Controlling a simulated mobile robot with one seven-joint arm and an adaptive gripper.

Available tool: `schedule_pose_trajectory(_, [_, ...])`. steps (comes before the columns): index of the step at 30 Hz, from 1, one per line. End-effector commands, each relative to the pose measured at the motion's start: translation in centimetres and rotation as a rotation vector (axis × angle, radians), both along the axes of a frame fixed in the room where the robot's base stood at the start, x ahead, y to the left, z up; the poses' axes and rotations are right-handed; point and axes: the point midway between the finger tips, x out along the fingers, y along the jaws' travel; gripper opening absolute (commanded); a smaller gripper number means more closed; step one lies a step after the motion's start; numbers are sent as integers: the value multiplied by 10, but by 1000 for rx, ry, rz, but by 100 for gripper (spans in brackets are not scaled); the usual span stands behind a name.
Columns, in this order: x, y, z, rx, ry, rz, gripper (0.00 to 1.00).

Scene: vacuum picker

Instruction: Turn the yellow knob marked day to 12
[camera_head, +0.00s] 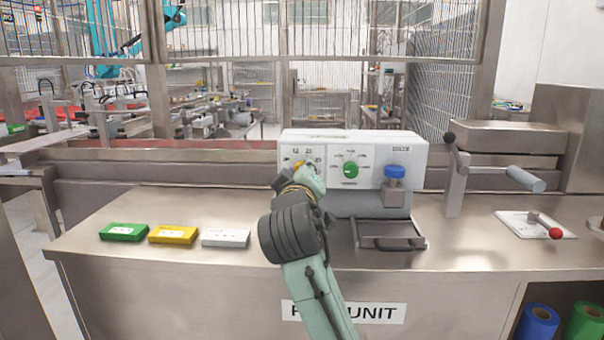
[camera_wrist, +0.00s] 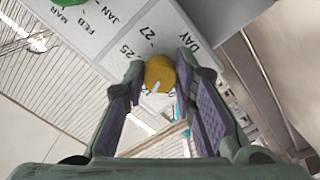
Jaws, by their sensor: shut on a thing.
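A white pointer mark on the knob points down and slightly left in that view. The printed labels 25, 27 and DAY show around it; a 12 cannot be made out there.
The green knob (camera_head: 351,170) is right of the yellow one, with a blue-capped part (camera_head: 395,172) beyond it. Green (camera_head: 123,232), yellow (camera_head: 173,235) and white (camera_head: 225,238) boxes lie on the bench at left. A lever with a red ball (camera_head: 555,233) is at right.

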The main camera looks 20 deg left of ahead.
Motion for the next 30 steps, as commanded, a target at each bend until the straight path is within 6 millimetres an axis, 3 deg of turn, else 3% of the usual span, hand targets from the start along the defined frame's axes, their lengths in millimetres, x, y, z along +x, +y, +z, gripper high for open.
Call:
schedule_pose_trajectory(2, [0, 0, -1, -2, 2, 0, 0])
schedule_pose_trajectory(3, [0, 0, -1, -2, 2, 0, 27])
schedule_pose_trajectory(11, [0, 0, -1, -1, 1, 0, 44])
schedule_pose_trajectory(22, [-3, -1, 0, -1, 0, 0, 45])
schedule_pose_trajectory(26, [-19, -5, 1, 0, -3, 2, 45])
schedule_pose_trajectory(30, [-48, -13, 1, -1, -4, 2, 45])
